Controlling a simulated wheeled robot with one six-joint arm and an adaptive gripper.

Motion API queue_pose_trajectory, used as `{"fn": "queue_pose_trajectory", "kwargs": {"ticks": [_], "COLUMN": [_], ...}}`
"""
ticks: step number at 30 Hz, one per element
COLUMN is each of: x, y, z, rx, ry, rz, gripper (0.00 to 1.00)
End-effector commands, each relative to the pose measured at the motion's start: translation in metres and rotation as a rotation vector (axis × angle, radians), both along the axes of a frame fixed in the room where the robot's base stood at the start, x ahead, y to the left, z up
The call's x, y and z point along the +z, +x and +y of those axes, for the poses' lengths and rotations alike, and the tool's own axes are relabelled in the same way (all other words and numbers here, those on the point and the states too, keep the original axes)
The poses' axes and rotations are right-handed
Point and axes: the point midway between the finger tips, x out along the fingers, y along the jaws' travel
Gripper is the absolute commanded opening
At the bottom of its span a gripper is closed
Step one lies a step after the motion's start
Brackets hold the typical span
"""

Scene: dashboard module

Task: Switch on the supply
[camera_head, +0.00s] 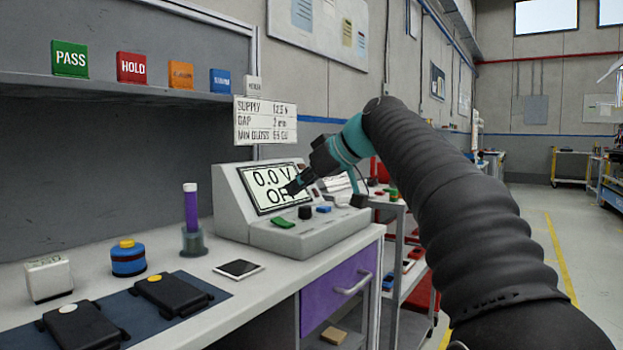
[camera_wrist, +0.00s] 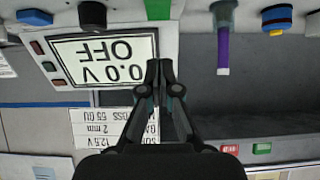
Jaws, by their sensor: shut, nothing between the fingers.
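The supply (camera_head: 229,212) is a grey console on the bench with a sloped screen (camera_head: 262,178) that reads "0.0 V" and "OFF". The screen also shows upside down in the wrist view (camera_wrist: 75,50). On its front ledge are a green button (camera_head: 283,223), a black knob (camera_head: 305,212) and a blue button (camera_head: 323,209). The wrist view also shows the green button (camera_wrist: 158,10), the knob (camera_wrist: 92,14) and the blue button (camera_wrist: 35,17). My gripper (camera_head: 290,188) is shut and empty, in front of the screen and above the ledge. Its fingertips (camera_wrist: 159,64) look apart from the green button.
A white placard (camera_head: 265,121) stands behind the supply. A purple-topped tube in a holder (camera_head: 192,222), a dark-screened tablet (camera_head: 239,268), a blue round container (camera_head: 128,258) and black cases (camera_head: 172,293) lie to the left. A trolley (camera_head: 400,262) stands beyond the bench's right end.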

Motion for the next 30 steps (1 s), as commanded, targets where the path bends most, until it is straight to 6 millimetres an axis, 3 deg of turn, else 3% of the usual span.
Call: {"fn": "queue_pose_trajectory", "kwargs": {"ticks": [5, 13, 30], "x": [-0.02, -0.051, -0.055], "y": [0.017, 0.019, 0.021], "z": [0.023, 0.025, 0.022], "rx": [0.002, -0.001, -0.007], "ry": [-0.001, 0.0, -0.008], "rz": [0.001, 0.0, 0.004], "gripper": [0.0, 0.0, 0.0]}}
